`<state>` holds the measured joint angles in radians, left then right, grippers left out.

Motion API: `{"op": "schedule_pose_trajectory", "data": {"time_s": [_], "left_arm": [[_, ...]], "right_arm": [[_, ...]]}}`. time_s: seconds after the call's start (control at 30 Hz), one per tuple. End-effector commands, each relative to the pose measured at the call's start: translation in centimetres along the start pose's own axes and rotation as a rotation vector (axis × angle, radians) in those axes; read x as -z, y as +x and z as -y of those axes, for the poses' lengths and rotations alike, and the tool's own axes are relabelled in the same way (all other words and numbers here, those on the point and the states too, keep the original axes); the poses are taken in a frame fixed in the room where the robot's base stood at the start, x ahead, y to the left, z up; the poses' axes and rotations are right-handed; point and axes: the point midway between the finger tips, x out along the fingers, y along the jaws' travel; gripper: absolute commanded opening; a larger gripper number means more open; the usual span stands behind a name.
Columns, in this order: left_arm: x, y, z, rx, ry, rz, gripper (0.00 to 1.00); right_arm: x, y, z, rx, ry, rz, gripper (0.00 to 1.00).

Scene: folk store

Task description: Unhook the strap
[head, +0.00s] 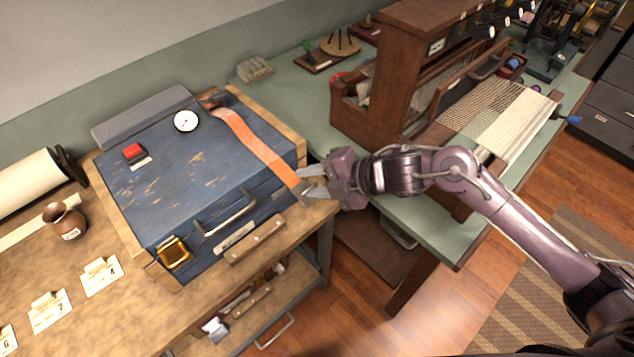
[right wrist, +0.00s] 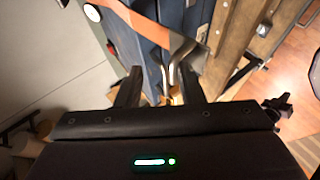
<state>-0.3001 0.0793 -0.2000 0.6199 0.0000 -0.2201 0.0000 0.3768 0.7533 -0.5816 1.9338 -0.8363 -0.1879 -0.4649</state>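The orange strap (head: 255,145) runs across the right part of the blue case's lid, from a dark fitting at the back to the front right edge. In the right wrist view the strap (right wrist: 150,28) ends near a shiny metal hook (right wrist: 171,75). My right gripper (head: 303,185) is at the strap's front end, by the case's front right corner. In the right wrist view its two fingers (right wrist: 160,88) stand apart, with the metal hook between or just beyond them. I cannot tell whether they touch it. My left gripper is not in view.
The blue case (head: 180,180) sits in a wooden frame on the workbench (head: 95,320), with a gauge (head: 186,121), red button (head: 134,151) and handle (head: 232,212). A brown jug (head: 64,221) stands left. A wooden loom (head: 415,75) on a green table is close behind my right arm.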

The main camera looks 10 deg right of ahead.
Motion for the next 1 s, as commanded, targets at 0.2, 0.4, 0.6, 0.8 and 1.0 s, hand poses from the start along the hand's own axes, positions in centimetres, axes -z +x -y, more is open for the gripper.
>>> {"op": "schedule_pose_trajectory", "data": {"time_s": [0.2,0.4,0.6,0.8,1.0], "left_arm": [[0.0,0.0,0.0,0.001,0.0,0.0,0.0],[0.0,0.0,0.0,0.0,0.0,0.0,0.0],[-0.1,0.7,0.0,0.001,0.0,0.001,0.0],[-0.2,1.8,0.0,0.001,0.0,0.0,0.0],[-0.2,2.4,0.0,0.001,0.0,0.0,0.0]], "right_arm": [[0.0,0.0,0.0,-0.001,0.001,0.0,0.31],[0.0,0.0,0.2,0.003,0.001,0.001,0.31],[-0.2,-1.4,0.5,0.006,-0.001,0.003,0.31],[-0.2,-4.8,0.5,0.006,-0.003,0.003,0.31],[-0.1,-7.1,0.2,0.003,0.0,0.0,0.31]]}}
